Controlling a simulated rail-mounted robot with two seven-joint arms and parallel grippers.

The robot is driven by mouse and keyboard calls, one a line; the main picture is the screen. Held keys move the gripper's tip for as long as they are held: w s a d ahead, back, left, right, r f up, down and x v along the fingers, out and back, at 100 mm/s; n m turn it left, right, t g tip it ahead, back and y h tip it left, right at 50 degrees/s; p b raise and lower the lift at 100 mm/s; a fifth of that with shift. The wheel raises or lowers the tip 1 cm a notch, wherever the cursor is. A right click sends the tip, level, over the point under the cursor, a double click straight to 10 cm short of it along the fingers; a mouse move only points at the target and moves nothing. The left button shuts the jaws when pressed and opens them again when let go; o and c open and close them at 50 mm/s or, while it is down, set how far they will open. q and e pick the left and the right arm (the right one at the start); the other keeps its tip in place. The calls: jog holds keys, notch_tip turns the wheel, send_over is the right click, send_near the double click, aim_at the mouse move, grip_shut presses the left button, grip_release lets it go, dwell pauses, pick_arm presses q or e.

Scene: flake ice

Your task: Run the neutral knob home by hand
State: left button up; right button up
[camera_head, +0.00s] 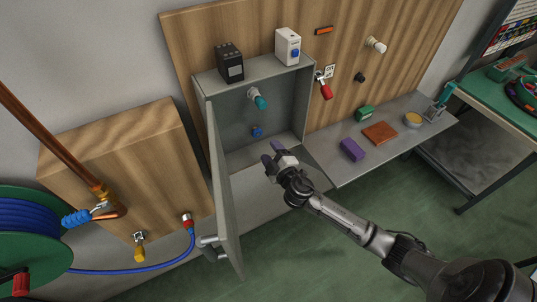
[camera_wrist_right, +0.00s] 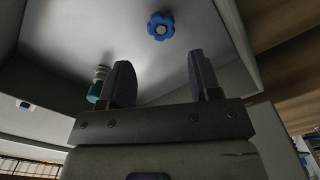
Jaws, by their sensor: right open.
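A small blue lobed knob (camera_head: 257,131) sits inside the open grey cabinet (camera_head: 202,106), low on its back; I take it for the neutral knob, though no label is readable. It shows clearly in the right wrist view (camera_wrist_right: 160,26), beyond the fingertips and roughly between them. A teal knob (camera_head: 260,101) on a pale stem sits above it in the cabinet, and shows left of the fingers in the wrist view (camera_wrist_right: 96,92). My right gripper (camera_head: 272,153) is open and empty at the cabinet's front, apart from the blue knob. My left gripper is not in view.
The cabinet door (camera_head: 226,190) stands open on the left. A black box (camera_head: 230,65) and a white box (camera_head: 288,46) sit on top. A red-handled valve (camera_head: 325,90) is on the right. A shelf (camera_head: 335,172) holds purple (camera_head: 352,149), green and brown blocks.

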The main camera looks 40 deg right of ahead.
aim_at(258, 134)
jog(key=shift+b+x, duration=0.4)
jog(key=shift+x, duration=1.9)
jog(key=shift+b+x, duration=0.45)
jog(key=shift+x, duration=1.15)
jog(key=shift+a, duration=0.1)
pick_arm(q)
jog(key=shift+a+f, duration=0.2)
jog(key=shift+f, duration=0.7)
pick_arm(e)
jog(key=shift+w, duration=0.15)
